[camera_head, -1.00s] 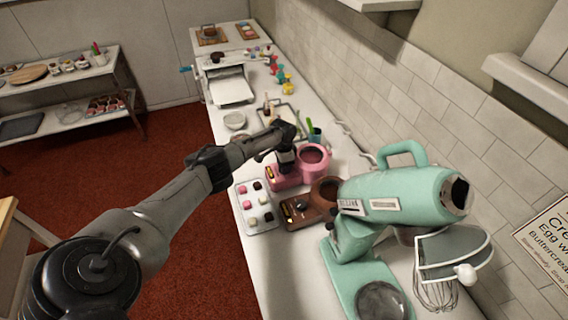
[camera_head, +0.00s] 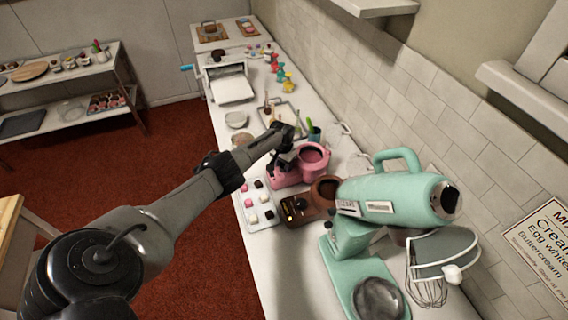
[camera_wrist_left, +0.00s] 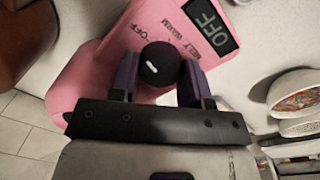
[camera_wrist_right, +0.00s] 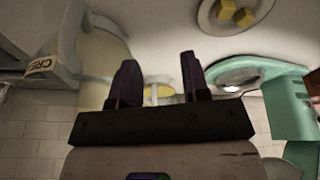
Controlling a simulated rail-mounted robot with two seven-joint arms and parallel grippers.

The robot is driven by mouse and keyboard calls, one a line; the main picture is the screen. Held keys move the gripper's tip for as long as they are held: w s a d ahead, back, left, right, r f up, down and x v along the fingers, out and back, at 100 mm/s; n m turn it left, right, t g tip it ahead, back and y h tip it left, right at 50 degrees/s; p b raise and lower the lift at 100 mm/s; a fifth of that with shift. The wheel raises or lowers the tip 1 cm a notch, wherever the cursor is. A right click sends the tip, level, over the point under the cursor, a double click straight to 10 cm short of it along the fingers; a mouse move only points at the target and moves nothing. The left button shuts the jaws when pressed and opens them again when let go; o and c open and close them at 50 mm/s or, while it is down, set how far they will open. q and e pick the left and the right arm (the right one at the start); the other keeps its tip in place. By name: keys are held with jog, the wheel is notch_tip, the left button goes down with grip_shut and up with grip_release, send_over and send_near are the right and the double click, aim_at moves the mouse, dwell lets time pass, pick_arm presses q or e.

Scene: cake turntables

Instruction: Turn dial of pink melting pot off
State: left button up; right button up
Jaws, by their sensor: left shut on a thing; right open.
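The pink melting pot (camera_head: 314,156) stands on the counter, beyond the brown pot in the head view. My right gripper (camera_wrist_right: 158,80) is open and empty, away from the pot.
A brown melting pot (camera_head: 308,206) and a tray of sweets (camera_head: 262,214) stand close to the pink pot. A mint stand mixer (camera_head: 395,200) stands at the near right. A green-handled cup (camera_head: 315,134) stands just behind the pink pot.

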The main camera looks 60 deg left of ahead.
aim_at(282, 164)
dwell(0.4)
pick_arm(q)
jog(key=o, duration=0.9)
jog(key=shift+r, duration=0.1)
jog(key=shift+r, duration=0.25)
jog(key=shift+s+a+r+p, duration=0.15)
jog(key=shift+r+p, duration=0.2)
jog(key=shift+r, duration=1.85)
jog(key=shift+w+a+r+p, duration=0.1)
jog(key=shift+r+p, duration=0.3)
jog(key=shift+r, duration=1.8)
jog(key=shift+s+a+r+p, duration=0.15)
jog(key=shift+r+p, duration=0.2)
jog(key=shift+r, duration=1.85)
